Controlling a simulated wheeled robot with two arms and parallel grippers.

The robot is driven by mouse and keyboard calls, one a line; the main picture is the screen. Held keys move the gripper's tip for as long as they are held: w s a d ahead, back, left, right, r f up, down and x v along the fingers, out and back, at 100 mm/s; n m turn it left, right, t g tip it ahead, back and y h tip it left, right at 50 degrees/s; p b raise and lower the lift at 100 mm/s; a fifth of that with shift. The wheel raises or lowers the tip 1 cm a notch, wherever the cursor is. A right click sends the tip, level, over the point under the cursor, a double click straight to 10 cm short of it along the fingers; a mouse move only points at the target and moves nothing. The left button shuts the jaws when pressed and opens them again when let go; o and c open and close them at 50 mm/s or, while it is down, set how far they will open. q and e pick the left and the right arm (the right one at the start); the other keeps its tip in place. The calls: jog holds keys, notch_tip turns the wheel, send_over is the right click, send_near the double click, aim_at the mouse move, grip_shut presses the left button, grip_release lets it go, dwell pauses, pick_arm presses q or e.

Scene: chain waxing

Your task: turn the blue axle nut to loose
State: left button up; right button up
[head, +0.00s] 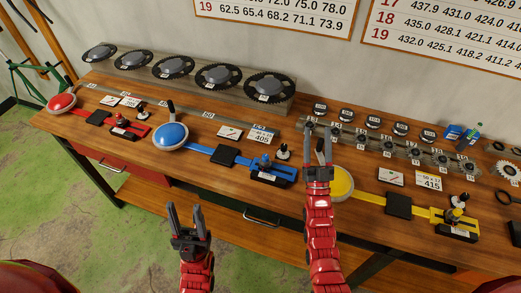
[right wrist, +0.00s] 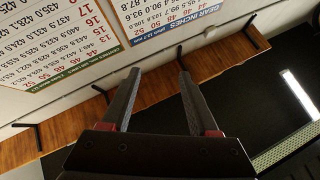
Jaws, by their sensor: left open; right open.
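The blue station lies along the middle of the bench, with a blue disc (head: 170,136), a black block (head: 225,156) and a blue axle fixture (head: 272,168). A small dark-topped silver part (head: 283,152) stands at the fixture's back right; I cannot tell whether this is the blue axle nut. My left gripper (head: 185,211) is open and empty in front of the bench, left of the fixture and nearer to me. My right gripper (head: 319,131) is open and empty to the right of the fixture, overlapping the yellow disc's left edge in the head view. Its open fingers also show in the right wrist view (right wrist: 157,98).
A red station with a red disc (head: 62,102) lies to the left, and a yellow one with a yellow disc (head: 342,181) to the right. Chainrings stand on a grey block (head: 185,73) behind. Small labelled parts fill the back right. The floor before the bench is clear.

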jog(key=w+a+f+m+g, duration=0.1)
jog(key=w+a+f+g, duration=0.25)
jog(key=w, duration=0.45)
jog(key=w+a+f+m+g+p, duration=0.1)
jog(key=w+a+f+g, duration=0.1)
jog(key=w+a+g, duration=0.45)
jog(key=w+a+f+m+g, duration=0.1)
jog(key=w+f+g, duration=0.2)
jog(key=w, duration=0.7)
jog(key=s+a+r+m+g+h, duration=0.1)
jog(key=s+a+r+m+g, duration=0.1)
jog(key=s+r+g, duration=0.45)
jog(key=s+a+r+m+g+h, duration=0.1)
jog(key=s+r+g, duration=0.2)
jog(key=s+g, duration=0.65)
jog(key=t+b, duration=0.3)
jog(key=b, duration=1)
send_over(265, 156)
notch_tip(265, 156, down, 13)
jog(key=shift+a+f, duration=0.1)
jog(key=shift+f, duration=0.1)
jog(key=shift+s+f+b, duration=0.1)
jog(key=shift+f+b, duration=0.5)
jog(key=shift+f, duration=0.35)
jog(key=shift+f+p, duration=0.6)
jog(key=shift+p, duration=0.45)
jog(key=shift+d+f, duration=0.2)
jog(key=shift+f, duration=0.1)
grip_shut()
